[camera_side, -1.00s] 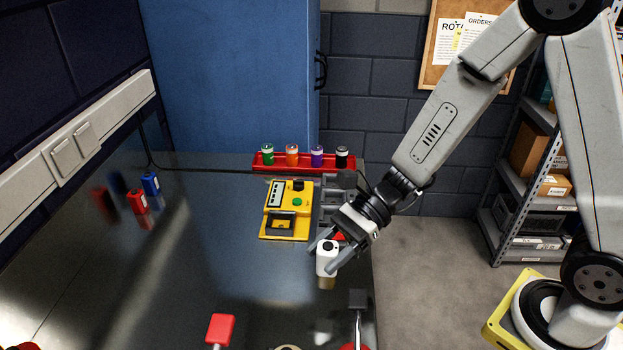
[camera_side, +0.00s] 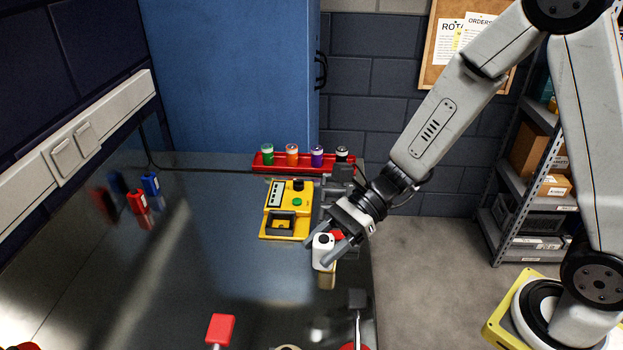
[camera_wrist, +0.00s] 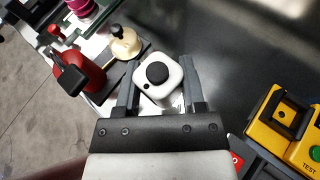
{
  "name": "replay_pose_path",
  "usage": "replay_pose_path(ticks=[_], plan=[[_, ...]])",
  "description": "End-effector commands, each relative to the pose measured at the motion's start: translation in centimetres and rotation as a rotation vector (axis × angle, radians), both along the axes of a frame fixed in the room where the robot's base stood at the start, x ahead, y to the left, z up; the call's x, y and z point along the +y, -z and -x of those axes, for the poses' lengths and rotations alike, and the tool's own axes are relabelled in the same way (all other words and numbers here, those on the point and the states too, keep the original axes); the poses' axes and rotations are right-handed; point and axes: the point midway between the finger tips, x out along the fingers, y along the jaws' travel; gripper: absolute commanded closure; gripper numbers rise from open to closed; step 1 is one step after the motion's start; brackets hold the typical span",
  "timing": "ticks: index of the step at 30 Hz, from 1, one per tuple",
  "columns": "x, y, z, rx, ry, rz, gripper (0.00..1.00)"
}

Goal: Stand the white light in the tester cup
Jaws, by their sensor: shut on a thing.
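The white light (camera_side: 323,251) is a small white block with a dark round button on its face. My gripper (camera_side: 326,246) is shut on it and holds it near the right edge of the bench. In the wrist view the light (camera_wrist: 167,92) sits between the two grey fingers of my gripper (camera_wrist: 162,90), its dark button facing the camera. The yellow tester (camera_side: 299,197) stands on the bench beyond and left of the light, with a dark-walled square cup (camera_side: 281,224) at its front. The tester (camera_wrist: 268,134) also shows at the right of the wrist view.
A red tray (camera_side: 262,166) with several coloured-topped cylinders lies at the back. A red light (camera_side: 137,202) and a blue light (camera_side: 151,184) stand at left. A red-handled tool (camera_side: 220,329) is near the front. The middle of the bench is clear.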

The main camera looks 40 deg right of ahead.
Motion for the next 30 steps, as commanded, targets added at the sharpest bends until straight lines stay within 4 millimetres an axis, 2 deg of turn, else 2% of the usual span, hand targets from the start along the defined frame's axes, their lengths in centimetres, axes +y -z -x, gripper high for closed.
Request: replay_pose_path(ticks=[5, 18, 24, 30], plan=[[-0.5, 0.4, -3.1, -0.003, 0.057, 0.004, 1.0], [-3.3, 1.7, -14.8, -0.003, 0.288, 0.006, 1.0], [-4.4, 2.0, -18.0, 0.0, 0.359, 0.0, 1.0], [-4.8, 2.0, -19.0, -0.001, 0.38, -0.003, 1.0]])
